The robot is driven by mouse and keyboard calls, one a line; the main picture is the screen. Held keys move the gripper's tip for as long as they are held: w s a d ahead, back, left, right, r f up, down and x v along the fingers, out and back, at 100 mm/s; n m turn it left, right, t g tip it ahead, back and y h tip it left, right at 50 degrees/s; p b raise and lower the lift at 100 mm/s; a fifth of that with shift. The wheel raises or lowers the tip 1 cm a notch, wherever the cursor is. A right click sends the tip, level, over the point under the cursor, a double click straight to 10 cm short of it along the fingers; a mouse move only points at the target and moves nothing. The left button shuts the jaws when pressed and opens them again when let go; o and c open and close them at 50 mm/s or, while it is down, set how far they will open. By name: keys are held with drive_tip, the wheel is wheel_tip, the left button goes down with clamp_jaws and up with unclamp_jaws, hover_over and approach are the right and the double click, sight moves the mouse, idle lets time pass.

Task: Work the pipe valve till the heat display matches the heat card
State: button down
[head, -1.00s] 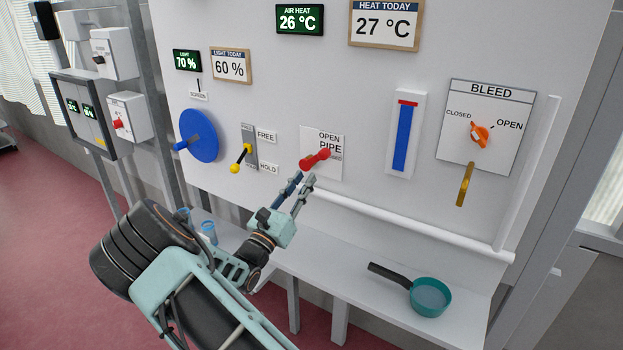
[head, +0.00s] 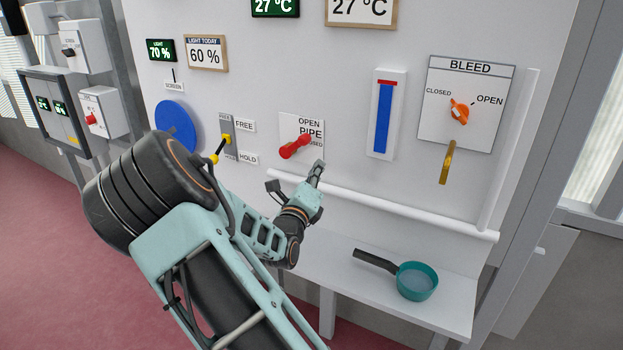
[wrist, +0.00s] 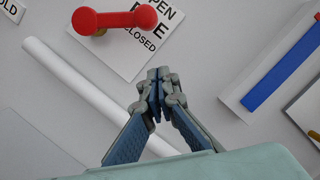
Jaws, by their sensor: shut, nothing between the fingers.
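The pipe valve has a red handle (head: 295,146) on a white plate (head: 312,125) marked OPEN, PIPE and CLOSED. The handle slants, its right end higher, near the PIPE lettering. The handle also shows at the top left of the wrist view (wrist: 115,19). My gripper (head: 318,166) is shut and empty, just below and right of the handle, apart from it. In the wrist view its fingertips (wrist: 157,80) meet over bare panel. The green heat display (head: 275,6) reads 27 °C. The wood-framed heat card (head: 361,9) also reads 27 °C. Both are cut by the top edge.
A white rail (head: 380,202) runs below the valve. A blue wheel (head: 174,124) and yellow lever (head: 222,147) are left; a blue gauge (head: 385,118) and BLEED panel (head: 462,90) are right. A teal pan (head: 416,281) sits on the shelf (head: 350,290).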

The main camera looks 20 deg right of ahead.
sight(308, 143)
drive_tip(key=w+r, duration=0.1)
drive_tip(key=w, duration=0.2)
drive_tip(key=w+r+p, duration=0.1)
drive_tip(key=shift+w+a+r, duration=0.15)
drive_tip(key=shift+w+r, duration=0.2)
drive_tip(key=shift+r, duration=0.15)
drive_tip(key=shift+w+a+r+p, duration=0.35)
drive_tip(key=shift+r+p, duration=0.2)
drive_tip(key=shift+p, duration=0.45)
drive_tip(key=shift+f, duration=0.15)
